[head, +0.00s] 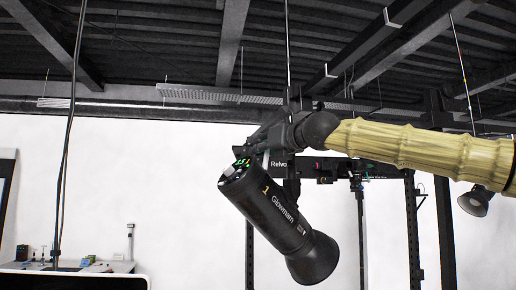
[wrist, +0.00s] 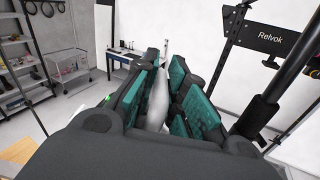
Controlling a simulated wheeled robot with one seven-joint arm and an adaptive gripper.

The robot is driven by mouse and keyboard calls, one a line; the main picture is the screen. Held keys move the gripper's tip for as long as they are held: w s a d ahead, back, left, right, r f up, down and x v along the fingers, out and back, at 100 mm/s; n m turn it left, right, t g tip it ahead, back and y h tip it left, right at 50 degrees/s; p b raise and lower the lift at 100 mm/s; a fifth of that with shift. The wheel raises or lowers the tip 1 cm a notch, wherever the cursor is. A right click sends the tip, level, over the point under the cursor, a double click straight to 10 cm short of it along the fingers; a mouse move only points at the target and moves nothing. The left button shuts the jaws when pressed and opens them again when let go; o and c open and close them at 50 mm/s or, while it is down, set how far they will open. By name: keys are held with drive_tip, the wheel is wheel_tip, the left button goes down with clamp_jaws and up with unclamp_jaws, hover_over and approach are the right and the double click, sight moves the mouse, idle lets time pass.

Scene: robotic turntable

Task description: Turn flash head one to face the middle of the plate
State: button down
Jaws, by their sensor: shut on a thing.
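Flash head one (head: 275,215) is a black cylinder marked "1 Glowman" in the head view. It hangs tilted, its flared front end (head: 312,258) pointing down and to the right, its rear panel with green lights at the upper left. My gripper (wrist: 160,88) has teal-padded fingers closed around a pale grey, narrow part (wrist: 157,105) in the wrist view. In the head view my gripper (head: 264,148) is just above the flash head's rear end; the held part looks like its handle, though the contact is partly hidden. The plate is not seen in either view.
A dark rail marked "Relvok" (head: 326,170) and black uprights (head: 413,230) stand close behind. Another lamp (head: 475,201) hangs at the right. A cable (head: 68,140) hangs at the left. The wrist view shows shelving (wrist: 22,72) and a wire basket (wrist: 68,64) at the left.

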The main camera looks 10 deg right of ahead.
drive_tip(key=shift+d, duration=0.1)
drive_tip(key=shift+s+d+n+g+y, duration=0.15)
drive_tip(key=shift+s+n+g+y, duration=0.2)
drive_tip(key=shift+y, duration=0.25)
drive_tip(key=shift+s+d, duration=0.1)
drive_tip(key=shift+s+d+r+n+g+y, duration=0.1)
drive_tip(key=shift+s+n+g+y, duration=0.25)
drive_tip(key=shift+n+y, duration=0.15)
drive_tip(key=shift+s+d+y, duration=0.1)
drive_tip(key=shift+d+y, duration=0.05)
drive_tip(key=shift+y, duration=0.15)
drive_tip(key=shift+s+d+n+g, duration=0.1)
drive_tip(key=shift+s+n+g, duration=0.1)
drive_tip(key=shift+n+g, duration=0.15)
drive_tip(key=shift+s+d+y, duration=0.1)
drive_tip(key=shift+y, duration=0.2)
drive_tip(key=shift+s+d+r+n+g+y, duration=0.15)
drive_tip(key=shift+s+d+n+g+y, duration=0.1)
drive_tip(key=shift+n+g+y, duration=0.15)
